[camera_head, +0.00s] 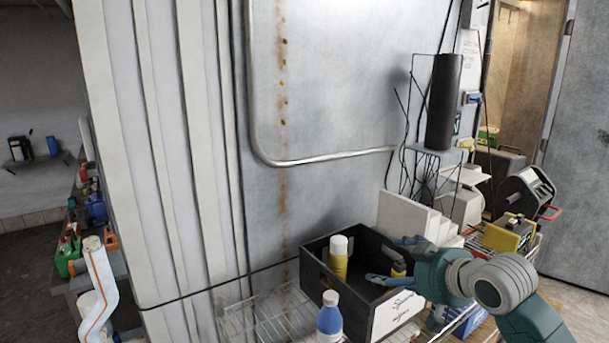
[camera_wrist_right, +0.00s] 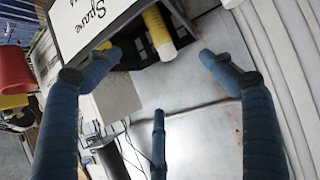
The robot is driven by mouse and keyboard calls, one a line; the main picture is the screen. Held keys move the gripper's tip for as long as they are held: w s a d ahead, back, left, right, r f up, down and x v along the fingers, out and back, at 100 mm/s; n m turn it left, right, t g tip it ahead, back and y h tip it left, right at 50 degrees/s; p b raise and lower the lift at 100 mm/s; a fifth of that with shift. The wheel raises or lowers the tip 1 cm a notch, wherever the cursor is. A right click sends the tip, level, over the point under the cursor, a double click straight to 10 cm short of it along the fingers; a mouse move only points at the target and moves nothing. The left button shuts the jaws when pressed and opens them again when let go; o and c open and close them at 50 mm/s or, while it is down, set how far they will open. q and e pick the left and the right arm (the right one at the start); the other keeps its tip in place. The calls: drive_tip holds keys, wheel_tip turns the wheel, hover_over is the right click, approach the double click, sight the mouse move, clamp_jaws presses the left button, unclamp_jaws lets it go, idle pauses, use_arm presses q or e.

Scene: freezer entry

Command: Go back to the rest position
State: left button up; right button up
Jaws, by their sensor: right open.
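My right gripper (camera_head: 388,262) reaches in from the right over the right side of a black box (camera_head: 315,262) with a handwritten white label. Its blue fingers are spread apart, with nothing held between them. In the right wrist view the open fingers (camera_wrist_right: 160,78) surround empty space in front of a yellow bottle with a white end (camera_wrist_right: 158,32). In the head view a yellow bottle with a white cap (camera_head: 339,258) stands in the box. Another yellow item (camera_head: 398,269) shows partly behind the fingers. My left gripper is not in view.
White stepped blocks (camera_head: 405,215) and a dark cylinder (camera_head: 444,102) on a wire stand are behind. A yellow-black device (camera_head: 510,235) stands at right.

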drive_tip(key=s+a+f+g+h, duration=0.1)
drive_tip(key=s+a+f+g, duration=0.1)
drive_tip(key=s+f, duration=0.8)
drive_tip(key=s+a+f+g+h, duration=0.1)
drive_tip(key=s+a+f+g, duration=0.1)
drive_tip(key=s+f, duration=0.7)
drive_tip(key=s+d+f+m+g+h, duration=0.15)
drive_tip(key=s+f, duration=0.35)
drive_tip(key=s, duration=0.5)
drive_tip(key=s+d+f+m+g+h, duration=0.1)
drive_tip(key=s+d+f+m+g, duration=0.3)
drive_tip(key=s, duration=0.7)
wheel_tip(320, 180, down, 35)
drive_tip(key=s+a+n+b, duration=0.1)
drive_tip(key=s+n+b, duration=0.15)
drive_tip(key=b, duration=0.35)
use_arm(q)
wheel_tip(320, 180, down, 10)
drive_tip(key=b, duration=0.4)
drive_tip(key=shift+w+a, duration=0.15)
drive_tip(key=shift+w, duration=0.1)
use_arm(e)
drive_tip(key=s+d+f, duration=0.2)
drive_tip(key=s+f, duration=1.3)
drive_tip(key=f, duration=0.3)
drive_tip(key=shift+s+d+f+n, duration=0.25)
drive_tip(key=shift+s+f+n, duration=0.05)
drive_tip(key=shift+s, duration=0.05)
